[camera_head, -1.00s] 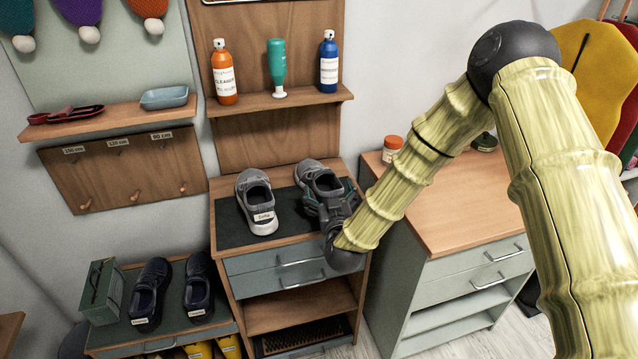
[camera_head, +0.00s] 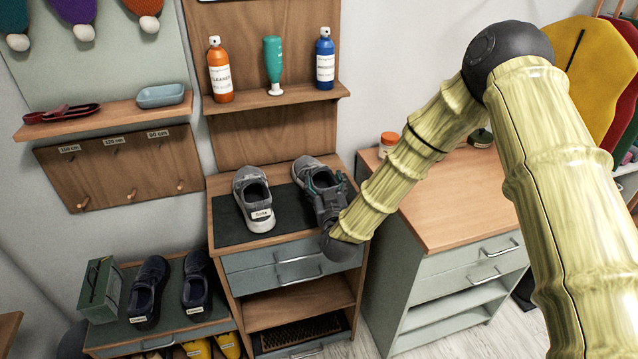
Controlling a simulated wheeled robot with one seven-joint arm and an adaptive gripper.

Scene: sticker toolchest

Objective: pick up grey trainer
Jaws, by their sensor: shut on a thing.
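Two grey trainers are on the dark mat (camera_head: 232,232) on top of the middle cabinet. The left grey trainer (camera_head: 253,196) stands free, with a white label on its heel. The right grey trainer (camera_head: 311,167) is partly hidden by my gripper (camera_head: 326,190), which is shut on it from the near right side. The fingertips are largely hidden against the shoe. I cannot tell whether this trainer still touches the mat.
A shelf above holds an orange bottle (camera_head: 220,72), a green bottle (camera_head: 273,65) and a blue bottle (camera_head: 324,62). Dark blue shoes (camera_head: 150,288) and a green box (camera_head: 100,291) stand on a lower bench at left. A wood-topped cabinet (camera_head: 455,205) stands at right.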

